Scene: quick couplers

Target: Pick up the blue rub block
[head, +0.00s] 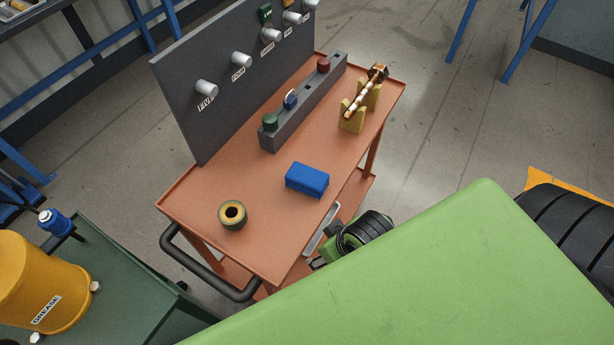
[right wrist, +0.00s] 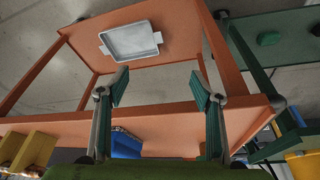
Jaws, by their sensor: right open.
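The blue rub block (head: 307,180) lies flat on the orange cart top (head: 265,185), right of the middle toward the near long edge. In the right wrist view, part of the blue block (right wrist: 126,145) shows low, beyond the cart's rim and behind the left finger. My right gripper (right wrist: 158,86) is open, with nothing between its teal fingers. It is apart from the block, beside the cart's edge. In the head view, my right arm hides most of that gripper. My left gripper is in neither view.
A green-and-yellow ring (head: 232,214) stands left of the block. Behind are a grey rail (head: 290,120) with coloured plugs and an upright panel (head: 225,75). Yellow V-supports (head: 352,118) hold a rod. A metal tray (right wrist: 130,40) sits on the lower shelf. Cart top around the block is clear.

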